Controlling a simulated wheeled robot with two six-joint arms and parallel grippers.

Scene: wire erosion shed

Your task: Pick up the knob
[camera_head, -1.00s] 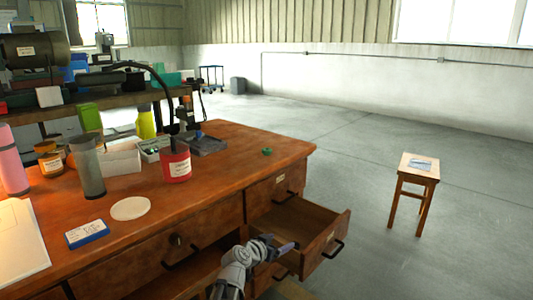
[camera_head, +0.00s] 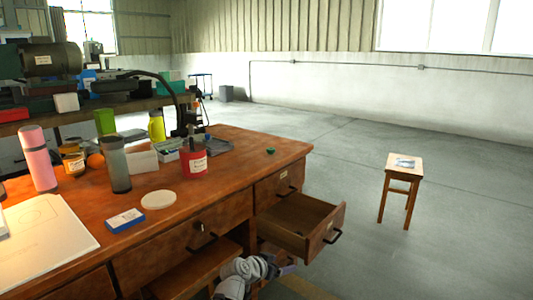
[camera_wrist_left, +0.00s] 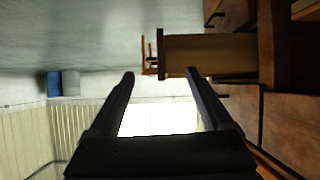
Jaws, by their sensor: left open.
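A small green round piece, which looks like the knob (camera_head: 270,150), lies on the wooden desk top (camera_head: 235,160) near its right end. My left gripper (camera_head: 288,269) is low at the front of the desk, below the open drawer and well below the knob. In the head view it is small and partly hidden. In the left wrist view its two fingers (camera_wrist_left: 160,74) are spread apart with nothing between them. The knob does not show in the wrist view. My right gripper is not in view.
The open drawer (camera_head: 300,222) sticks out at the desk's right front; it also shows in the wrist view (camera_wrist_left: 210,52). A red can (camera_head: 193,160), a grey tumbler (camera_head: 118,170) and a white disc (camera_head: 158,200) stand left of the knob. A stool (camera_head: 403,170) stands on open floor.

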